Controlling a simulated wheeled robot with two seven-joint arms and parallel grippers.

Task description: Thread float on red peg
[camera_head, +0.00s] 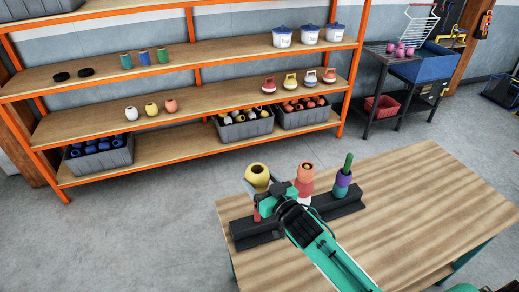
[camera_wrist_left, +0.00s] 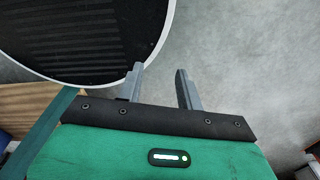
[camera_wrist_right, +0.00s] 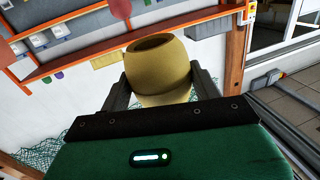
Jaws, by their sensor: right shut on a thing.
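My right gripper (camera_head: 266,184) is shut on a yellow float (camera_head: 257,174), a hollow piece with a wide round opening at its top. The float also shows between the fingers in the right wrist view (camera_wrist_right: 158,68). A small red part, seemingly the red peg (camera_head: 257,213), shows below the float at the left of a dark rack (camera_head: 256,232). My gripper hides much of it, and I cannot tell whether the float is around or above it. My left gripper (camera_wrist_left: 161,88) is open and empty in the left wrist view, and is out of the head view.
The wooden table (camera_head: 420,210) is clear to the right. Orange shelving (camera_head: 200,90) with floats and crates stands behind.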

